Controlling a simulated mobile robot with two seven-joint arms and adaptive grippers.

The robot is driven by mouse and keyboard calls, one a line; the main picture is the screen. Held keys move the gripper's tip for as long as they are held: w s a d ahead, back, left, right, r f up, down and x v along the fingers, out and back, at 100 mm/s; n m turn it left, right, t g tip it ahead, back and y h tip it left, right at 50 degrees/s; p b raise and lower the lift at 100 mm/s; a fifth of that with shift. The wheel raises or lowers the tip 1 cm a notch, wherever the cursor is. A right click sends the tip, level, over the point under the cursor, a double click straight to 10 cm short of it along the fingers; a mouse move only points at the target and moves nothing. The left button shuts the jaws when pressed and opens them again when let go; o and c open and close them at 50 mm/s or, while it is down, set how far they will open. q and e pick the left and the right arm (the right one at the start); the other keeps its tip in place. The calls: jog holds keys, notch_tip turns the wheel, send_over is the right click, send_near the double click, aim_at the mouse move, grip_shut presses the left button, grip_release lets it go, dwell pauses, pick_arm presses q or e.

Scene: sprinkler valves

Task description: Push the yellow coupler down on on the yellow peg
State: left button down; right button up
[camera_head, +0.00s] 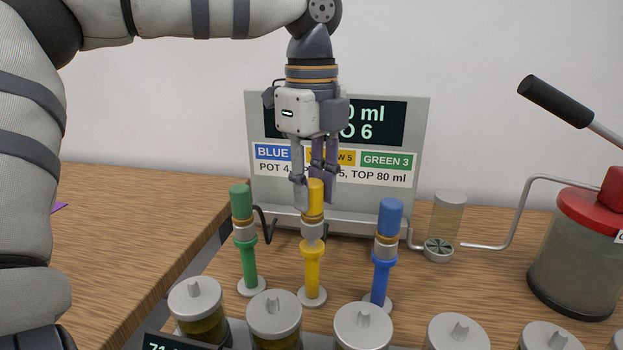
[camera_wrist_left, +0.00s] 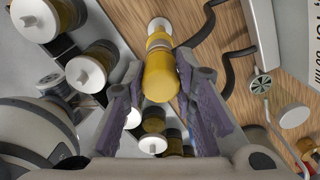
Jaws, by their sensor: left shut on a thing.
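The yellow coupler (camera_head: 315,197) has a yellow top and a grey lower sleeve with an orange band. It stands upright in line above the yellow peg (camera_head: 312,272), which rises from a round pale base. The sleeve appears to meet the peg's flared top; how far it is seated I cannot tell. My left gripper (camera_head: 314,192) points straight down from above and is shut on the coupler's yellow top. In the left wrist view the coupler (camera_wrist_left: 160,78) shows between the purple-padded fingers. My right gripper is not in view.
A green post (camera_head: 241,200) stands left and a blue post (camera_head: 390,220) right, both close by. Several lidded jars (camera_head: 274,314) line the front. A sign panel (camera_head: 422,150) stands behind. A red-topped pump tank (camera_head: 580,260) is at right.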

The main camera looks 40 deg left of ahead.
pick_arm(q)
jog(key=shift+f, duration=0.85)
jog(key=c, duration=1.2)
grip_release()
notch_tip(320, 180, up, 13)
jog(key=shift+f, duration=0.1)
